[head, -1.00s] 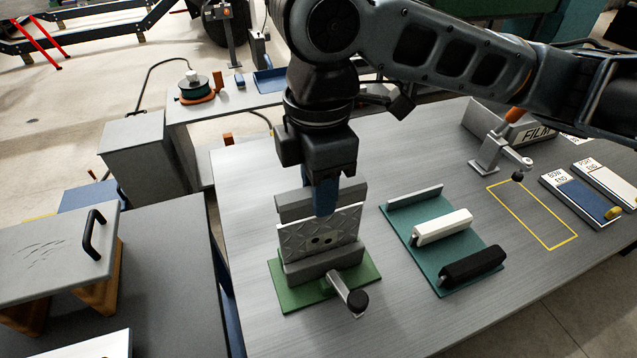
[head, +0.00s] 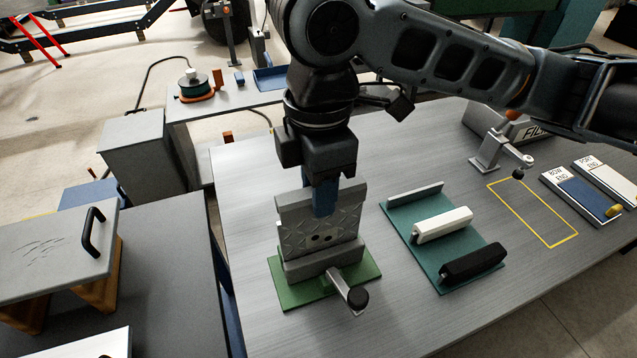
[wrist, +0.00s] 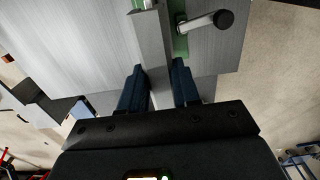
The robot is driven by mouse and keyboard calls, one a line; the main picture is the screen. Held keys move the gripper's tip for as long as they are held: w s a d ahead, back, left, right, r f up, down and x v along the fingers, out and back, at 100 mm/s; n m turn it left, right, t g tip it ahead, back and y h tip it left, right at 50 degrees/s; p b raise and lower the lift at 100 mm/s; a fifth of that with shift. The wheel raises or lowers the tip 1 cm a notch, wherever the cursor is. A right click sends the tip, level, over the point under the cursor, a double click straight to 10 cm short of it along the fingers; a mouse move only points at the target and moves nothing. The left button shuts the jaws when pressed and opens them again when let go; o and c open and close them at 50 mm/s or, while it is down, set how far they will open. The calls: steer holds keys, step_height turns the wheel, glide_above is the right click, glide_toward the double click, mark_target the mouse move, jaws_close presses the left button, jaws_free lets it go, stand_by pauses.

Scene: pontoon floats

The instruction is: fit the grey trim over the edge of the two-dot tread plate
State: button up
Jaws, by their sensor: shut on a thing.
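The tread plate (head: 300,240) with two dark dots stands upright in a grey clamp (head: 310,267) on a green board (head: 290,293). My gripper (head: 325,205) is shut on the grey trim (head: 292,208), a long straight strip. The trim lies along the plate's top edge and hides it. From here it looks level; I cannot tell how deeply it is seated. In the wrist view, the trim (wrist: 150,45) runs between the blue fingers of my gripper (wrist: 158,90), and the plate is hidden beneath it.
The clamp's lever with a black knob (head: 358,297) sticks out in front. To the right, a teal board (head: 421,247) carries a white piece (head: 443,226) and a black piece (head: 472,266). A yellow outline (head: 545,230) on the bench is empty.

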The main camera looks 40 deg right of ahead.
steer(key=shift+f+b, duration=1.15)
steer(key=shift+f, duration=0.55)
steer(key=o, duration=1.1)
steer(key=shift+r, duration=0.1)
step_height(320, 180, up, 8)
steer(key=shift+f, duration=0.1)
steer(key=shift+s, duration=0.1)
